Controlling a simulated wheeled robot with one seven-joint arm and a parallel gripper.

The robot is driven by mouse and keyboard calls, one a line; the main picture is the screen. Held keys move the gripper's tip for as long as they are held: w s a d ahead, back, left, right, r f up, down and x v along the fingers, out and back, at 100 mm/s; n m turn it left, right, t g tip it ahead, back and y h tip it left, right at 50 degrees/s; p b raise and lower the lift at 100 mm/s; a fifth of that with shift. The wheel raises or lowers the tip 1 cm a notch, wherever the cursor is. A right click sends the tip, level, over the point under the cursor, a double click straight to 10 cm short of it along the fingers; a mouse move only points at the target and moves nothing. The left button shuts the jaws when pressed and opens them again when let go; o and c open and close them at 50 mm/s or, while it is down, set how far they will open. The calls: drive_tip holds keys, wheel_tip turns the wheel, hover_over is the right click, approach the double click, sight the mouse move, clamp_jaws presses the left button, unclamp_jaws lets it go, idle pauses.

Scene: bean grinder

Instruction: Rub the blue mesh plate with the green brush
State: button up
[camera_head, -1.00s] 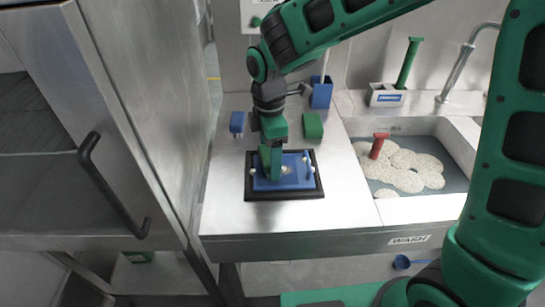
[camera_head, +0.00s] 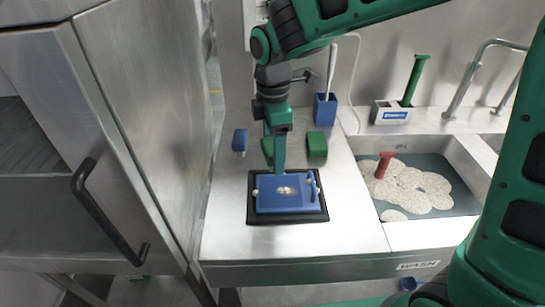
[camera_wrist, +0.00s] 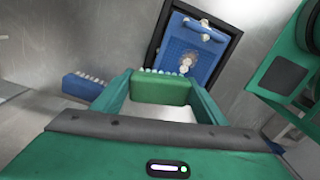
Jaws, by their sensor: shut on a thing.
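The blue mesh plate (camera_head: 275,202) lies in a black frame on the steel counter, with pale spots at its middle and a small handle on its right. It also shows in the wrist view (camera_wrist: 176,58) at the top. My gripper (camera_head: 274,158) is over the plate's back edge, pointing down. In the wrist view the gripper is shut on the green brush (camera_wrist: 160,91), whose pale bristles show along its upper edge. The brush is mostly hidden by my gripper in the head view. I cannot tell whether it touches the plate; the spots are uncovered.
A blue brush (camera_head: 240,139) stands left of my gripper, and a green block (camera_head: 317,146) to its right. A blue cup (camera_head: 325,109) is behind. On the right is a sink (camera_head: 450,205) with pale round pieces and a red-handled tool (camera_head: 383,164). A steel cabinet (camera_head: 145,130) bounds the left.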

drive_tip(key=shift+r, duration=1.2)
drive_tip(key=shift+s, duration=0.1)
